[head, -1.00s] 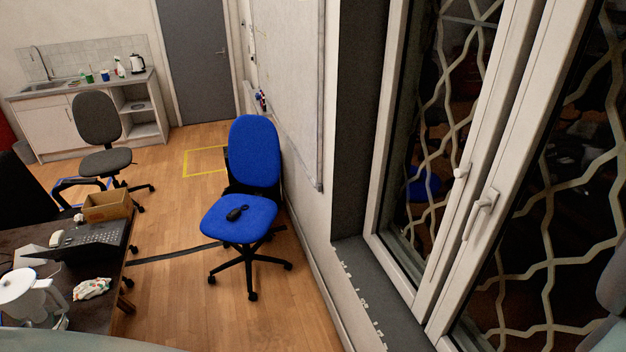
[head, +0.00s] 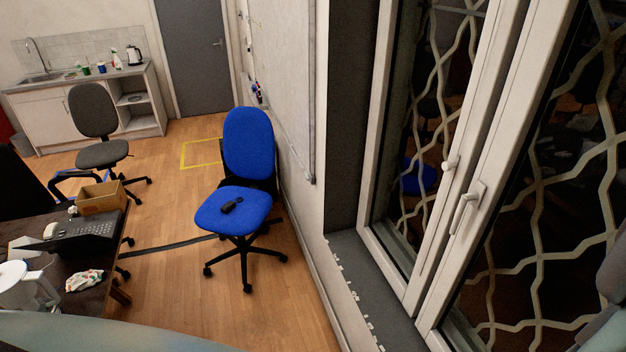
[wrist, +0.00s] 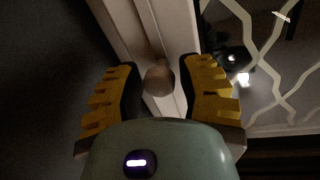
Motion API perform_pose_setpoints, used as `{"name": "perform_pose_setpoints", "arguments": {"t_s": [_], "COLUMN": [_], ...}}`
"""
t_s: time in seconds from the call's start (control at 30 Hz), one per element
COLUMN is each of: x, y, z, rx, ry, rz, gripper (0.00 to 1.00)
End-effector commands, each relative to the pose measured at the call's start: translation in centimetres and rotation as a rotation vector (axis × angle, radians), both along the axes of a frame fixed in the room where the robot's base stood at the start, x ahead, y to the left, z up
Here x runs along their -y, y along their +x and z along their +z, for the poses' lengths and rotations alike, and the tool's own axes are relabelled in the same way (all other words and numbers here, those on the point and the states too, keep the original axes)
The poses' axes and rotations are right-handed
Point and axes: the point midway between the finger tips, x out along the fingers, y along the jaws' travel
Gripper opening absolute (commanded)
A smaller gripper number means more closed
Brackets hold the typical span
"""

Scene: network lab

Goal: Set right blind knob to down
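In the wrist view, a round brownish knob (wrist: 159,80) stands on a white window frame bar. My gripper (wrist: 156,66) is open, with one yellow-and-black finger on each side of the knob and visible gaps between. I cannot tell how deep the knob sits between the fingers. In the head view, a white window handle (head: 467,205) is on the nearer frame and a small white knob (head: 451,163) is on the frame beside it. I cannot tell which of these, if either, is the knob in the wrist view. My gripper's fingers are outside the head view.
A wavy white grille (head: 540,200) lies behind the window glass. A grey sill (head: 372,290) runs below the window. A blue chair (head: 248,145) stands by the wall. A dark desk (head: 105,292) with a phone and box is at left.

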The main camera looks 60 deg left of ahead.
Motion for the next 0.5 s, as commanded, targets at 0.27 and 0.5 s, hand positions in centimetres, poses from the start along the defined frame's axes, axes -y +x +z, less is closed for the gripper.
{"name": "perform_pose_setpoints", "arguments": {"t_s": [0.27, 0.5], "x": [-0.03, -0.01], "y": [0.01, 0.02], "z": [0.0, 0.0], "rx": [0.0, 0.0], "ry": [0.0, 0.0], "rz": [0.001, 0.001], "gripper": [0.07, 0.0]}}
